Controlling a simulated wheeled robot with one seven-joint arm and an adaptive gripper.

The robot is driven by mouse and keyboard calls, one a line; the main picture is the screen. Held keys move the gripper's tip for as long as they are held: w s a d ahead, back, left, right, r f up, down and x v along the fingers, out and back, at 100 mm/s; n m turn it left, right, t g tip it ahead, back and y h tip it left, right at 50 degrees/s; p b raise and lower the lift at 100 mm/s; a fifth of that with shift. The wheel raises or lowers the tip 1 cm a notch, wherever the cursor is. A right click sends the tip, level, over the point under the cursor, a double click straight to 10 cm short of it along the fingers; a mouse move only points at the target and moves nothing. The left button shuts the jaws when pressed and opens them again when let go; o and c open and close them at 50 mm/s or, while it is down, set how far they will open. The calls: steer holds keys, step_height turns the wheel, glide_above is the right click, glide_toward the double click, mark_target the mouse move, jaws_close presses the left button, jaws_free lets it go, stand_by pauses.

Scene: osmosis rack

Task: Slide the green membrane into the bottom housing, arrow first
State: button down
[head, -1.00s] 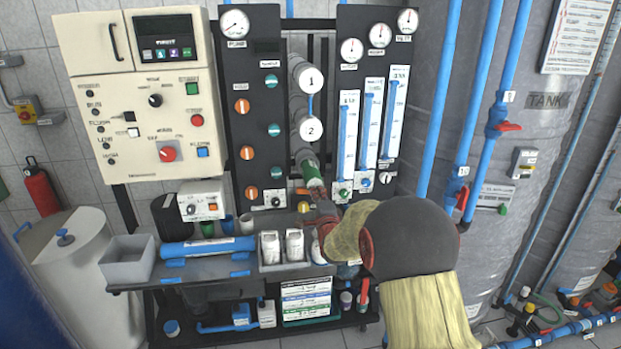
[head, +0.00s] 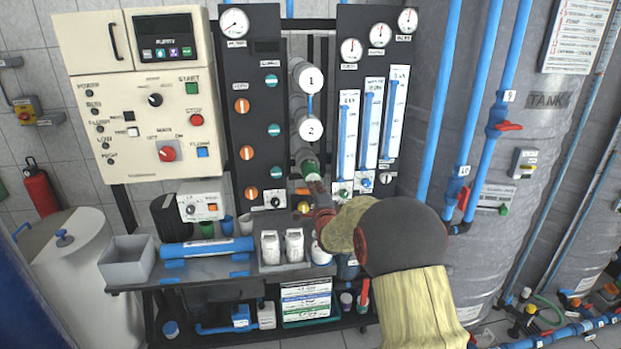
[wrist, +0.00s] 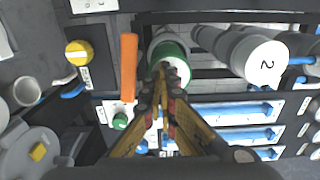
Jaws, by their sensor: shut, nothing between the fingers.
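The bottom housing (head: 304,152) is the lowest of the grey tubes in the rack, below the housings marked 1 and 2. The green membrane (head: 310,167) sits in its open mouth, with a short green part and its pale end showing. In the wrist view the membrane (wrist: 171,49) shows as a green ring around a pale end face. My gripper (head: 314,186) is shut and empty, with its fingertips at the membrane's near end. In the wrist view my gripper (wrist: 163,70) overlaps that end; contact is hard to tell. The arrow is not visible.
A blue tube (head: 207,248) lies on the bench, with a grey bin (head: 127,262) to its left. White bottles (head: 270,248) stand below my gripper's left side. An orange handle (wrist: 129,66) is close beside the housing mouth. Flow meters (head: 370,125) stand to the right.

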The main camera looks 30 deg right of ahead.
steer(key=shift+b+x, duration=0.35)
steer(key=shift+x, duration=2.2)
steer(key=b+v, duration=0.1)
steer(key=v, duration=0.7)
